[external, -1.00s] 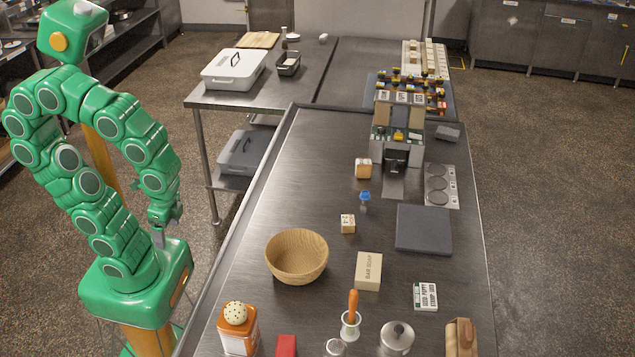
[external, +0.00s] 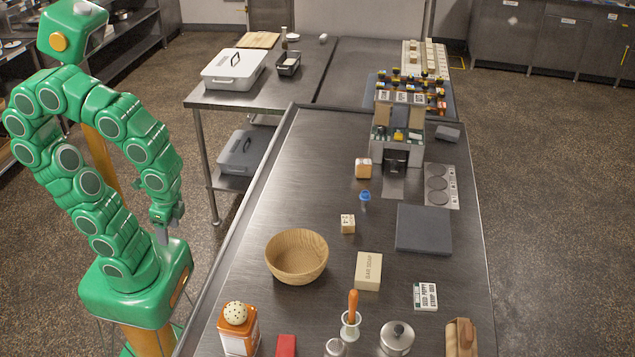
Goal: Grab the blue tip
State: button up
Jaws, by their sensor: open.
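The blue tip (external: 365,196) is a small blue piece standing on the steel counter, in front of the grey machine and just below a small tan-and-white block. My gripper (external: 168,222) hangs at the end of my green arm at the left, beyond the counter's left edge. It is open and far from the blue tip, with nothing seen in it. The fingertips are small in this view.
On the counter (external: 300,180) are a wooden bowl (external: 297,257), a dotted cube (external: 347,224), a soap box (external: 368,271), a dark slab (external: 424,229) and a grey machine (external: 397,150). Jars and tools crowd the front edge. The counter's left-middle area is clear.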

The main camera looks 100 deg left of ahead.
jog(key=w+a+r+m+g+y, duration=0.1)
jog(key=w+a+m+y, duration=0.35)
jog(key=w+a, duration=1.1)
jog(key=m+t+y, duration=0.2)
jog(key=m+y, duration=0.7)
jog(key=m, duration=0.4)
send_near(365, 197)
jog(key=x, duration=0.3)
jog(key=shift+s+a+f, duration=0.1)
jog(key=shift+a+f, duration=0.05)
jog(key=shift+a, duration=0.2)
jog(key=shift+x, duration=3.9)
jog(key=c, duration=0.9)
